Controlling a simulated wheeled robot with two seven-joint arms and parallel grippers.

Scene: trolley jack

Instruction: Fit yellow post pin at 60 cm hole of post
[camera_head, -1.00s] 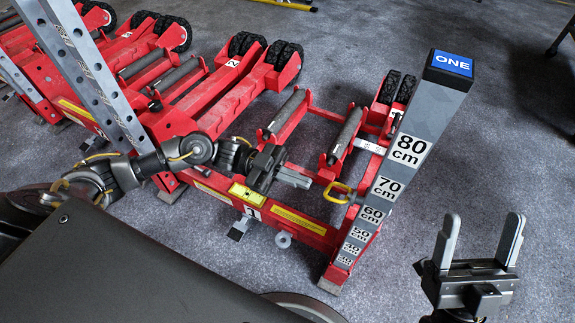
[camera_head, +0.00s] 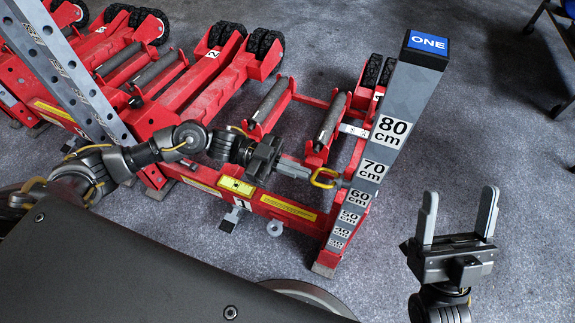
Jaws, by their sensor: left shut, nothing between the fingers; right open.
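The yellow post pin (camera_head: 324,178) shows as a yellow loop handle with a short grey shank at the left side of the grey post (camera_head: 402,105). Its shank meets the post between the 70 cm label (camera_head: 371,171) and the 60 cm label (camera_head: 359,197); how deep it sits is hidden. My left gripper (camera_head: 307,172) is shut and empty, its fingertips pointing right, close beside the loop. I cannot tell whether they touch it. My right gripper (camera_head: 456,220) is open and empty, fingers up, to the right of the post.
The red trolley jack (camera_head: 300,225) carries the post and two grey rollers (camera_head: 332,118). More red jacks (camera_head: 187,98) stand at the left, with a perforated grey post (camera_head: 65,70). Dark floor right of the post is mostly clear; a stand (camera_head: 558,45) is at the far right.

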